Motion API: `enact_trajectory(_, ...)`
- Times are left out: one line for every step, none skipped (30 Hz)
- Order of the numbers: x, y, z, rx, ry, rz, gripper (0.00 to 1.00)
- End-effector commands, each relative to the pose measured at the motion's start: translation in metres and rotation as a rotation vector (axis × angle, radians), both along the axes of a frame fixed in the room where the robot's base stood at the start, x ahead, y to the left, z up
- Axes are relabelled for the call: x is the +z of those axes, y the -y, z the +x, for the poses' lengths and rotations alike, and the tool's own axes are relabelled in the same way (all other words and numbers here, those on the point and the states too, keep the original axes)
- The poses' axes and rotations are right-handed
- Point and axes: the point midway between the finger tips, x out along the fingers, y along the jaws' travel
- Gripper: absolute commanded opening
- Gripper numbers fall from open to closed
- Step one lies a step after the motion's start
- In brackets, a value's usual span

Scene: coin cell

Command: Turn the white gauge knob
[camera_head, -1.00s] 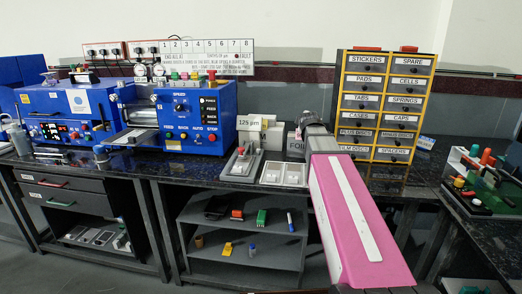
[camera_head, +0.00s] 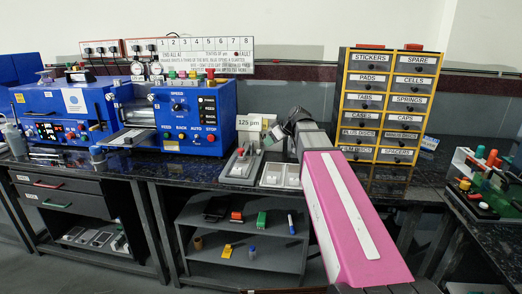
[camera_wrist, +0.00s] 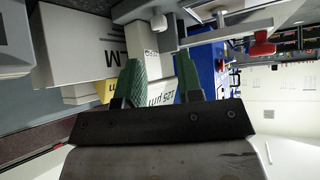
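Two small round white-faced gauges, the left one (camera_head: 137,68) and the right one (camera_head: 156,68), stand on top of the blue roller machine (camera_head: 222,100) in the head view. They are too small to tell a white knob apart for certain. My gripper (camera_wrist: 160,80) shows in the wrist view with its two green fingers apart and nothing held between them.
A pale box (camera_wrist: 80,48) is close to the left finger. A yellow drawer cabinet (camera_head: 382,105) stands at right. A red knob (camera_wrist: 262,48) shows in the wrist view.

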Motion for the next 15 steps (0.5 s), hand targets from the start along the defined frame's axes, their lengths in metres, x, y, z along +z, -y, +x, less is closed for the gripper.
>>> enact_trajectory(-0.008,-0.006,0.006,0.001,-0.002,-0.001,0.34)
enact_trajectory(-0.011,-0.009,0.008,0.001,-0.002,-0.001,0.34)
enact_trajectory(-0.016,-0.013,0.011,0.0,-0.001,-0.001,0.34)
enact_trajectory(-0.02,-0.016,0.014,0.001,-0.002,-0.001,0.34)
enact_trajectory(-0.024,-0.019,0.016,0.001,-0.001,-0.002,0.34)
enact_trajectory(-0.029,-0.023,0.019,0.001,-0.001,-0.002,0.34)
enact_trajectory(-0.032,-0.026,0.021,0.001,-0.001,-0.002,0.34)
enact_trajectory(-0.035,-0.028,0.023,0.001,-0.001,-0.002,0.34)
enact_trajectory(-0.04,-0.031,0.025,0.001,-0.001,-0.002,0.34)
enact_trajectory(-0.043,-0.033,0.027,0.0,0.0,-0.002,0.34)
enact_trajectory(-0.045,-0.035,0.029,0.0,0.0,-0.002,0.34)
enact_trajectory(-0.048,-0.037,0.03,0.0,0.001,-0.002,0.34)
enact_trajectory(-0.05,-0.039,0.031,0.0,0.001,-0.002,0.34)
enact_trajectory(-0.051,-0.04,0.032,0.0,0.001,-0.002,0.34)
enact_trajectory(-0.053,-0.042,0.033,0.0,0.001,-0.002,0.34)
